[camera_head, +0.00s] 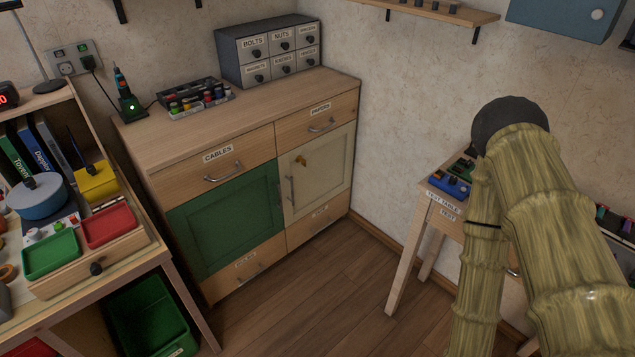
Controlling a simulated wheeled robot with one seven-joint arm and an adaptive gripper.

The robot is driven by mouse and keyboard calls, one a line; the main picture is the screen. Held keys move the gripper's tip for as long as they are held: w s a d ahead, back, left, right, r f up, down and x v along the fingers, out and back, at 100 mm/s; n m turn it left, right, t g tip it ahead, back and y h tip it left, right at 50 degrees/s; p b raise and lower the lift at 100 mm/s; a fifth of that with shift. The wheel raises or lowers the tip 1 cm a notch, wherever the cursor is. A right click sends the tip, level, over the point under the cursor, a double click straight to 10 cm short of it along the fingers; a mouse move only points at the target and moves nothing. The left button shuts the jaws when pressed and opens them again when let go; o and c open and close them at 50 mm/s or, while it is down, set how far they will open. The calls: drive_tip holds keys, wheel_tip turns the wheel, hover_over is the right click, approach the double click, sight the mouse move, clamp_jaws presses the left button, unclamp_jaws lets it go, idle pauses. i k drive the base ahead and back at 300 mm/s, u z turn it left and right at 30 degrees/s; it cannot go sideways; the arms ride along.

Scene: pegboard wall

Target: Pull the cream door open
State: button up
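The cream door (322,170) is on the right side of the wooden cabinet (250,128), below the drawer labelled PAPERS (318,120). It looks shut, flush with the cabinet front. Its upright metal handle (290,191) is near its left edge. My arm shows at the right of the view, well apart from the door. My gripper is out of view.
A green door (228,218) is left of the cream one. A CABLES drawer (222,169) and lower drawers surround the doors. The wooden floor (330,285) before the cabinet is clear. A small table (443,210) stands right, a workbench (150,262) left.

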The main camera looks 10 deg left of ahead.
sight(328, 157)
drive_tip(key=u, duration=0.3)
drive_tip(key=i, duration=0.95)
drive_tip(key=u, duration=0.7)
